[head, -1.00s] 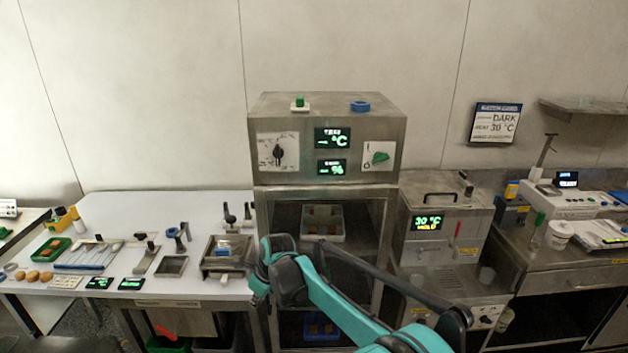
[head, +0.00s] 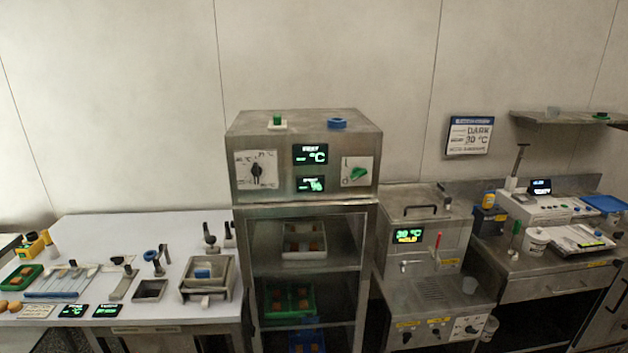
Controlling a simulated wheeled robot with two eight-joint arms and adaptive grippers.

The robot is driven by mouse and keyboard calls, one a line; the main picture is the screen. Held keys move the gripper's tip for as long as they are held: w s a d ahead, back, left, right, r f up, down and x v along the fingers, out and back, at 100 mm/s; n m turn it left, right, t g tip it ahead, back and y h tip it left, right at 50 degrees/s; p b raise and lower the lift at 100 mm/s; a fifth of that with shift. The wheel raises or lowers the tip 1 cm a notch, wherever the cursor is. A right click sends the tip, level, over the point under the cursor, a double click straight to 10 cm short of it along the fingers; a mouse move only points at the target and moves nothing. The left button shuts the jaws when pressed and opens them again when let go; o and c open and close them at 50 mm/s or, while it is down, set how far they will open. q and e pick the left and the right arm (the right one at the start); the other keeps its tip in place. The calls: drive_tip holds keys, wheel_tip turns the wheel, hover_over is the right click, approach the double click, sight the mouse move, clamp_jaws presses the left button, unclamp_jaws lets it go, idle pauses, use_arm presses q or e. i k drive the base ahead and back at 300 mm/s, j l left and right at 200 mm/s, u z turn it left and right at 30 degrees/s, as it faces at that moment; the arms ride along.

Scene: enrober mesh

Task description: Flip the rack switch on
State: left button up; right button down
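The steel rack cabinet (head: 243,221) stands in the middle of the head view. Its control box (head: 306,127) carries a black dial (head: 257,171) on a white plate at the left and two lit green displays between. A green rotary switch (head: 358,174) sits on a white plate (head: 347,165) at the right of the box, its handle tilted; its labels are too small to read surely. Neither gripper is in view.
A green button (head: 277,119) and a blue ring (head: 337,123) sit on top of the box. A white table (head: 100,235) with tools is at left. A steel machine (head: 425,240) stands at right. The space before the rack is clear.

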sight(356, 171)
drive_tip(key=k+l+u, duration=0.1)
drive_tip(key=k+l, duration=0.15)
drive_tip(key=k, duration=0.25)
drive_tip(key=k+l+u, duration=0.1)
drive_tip(key=k, duration=0.4)
drive_tip(key=l, duration=0.1)
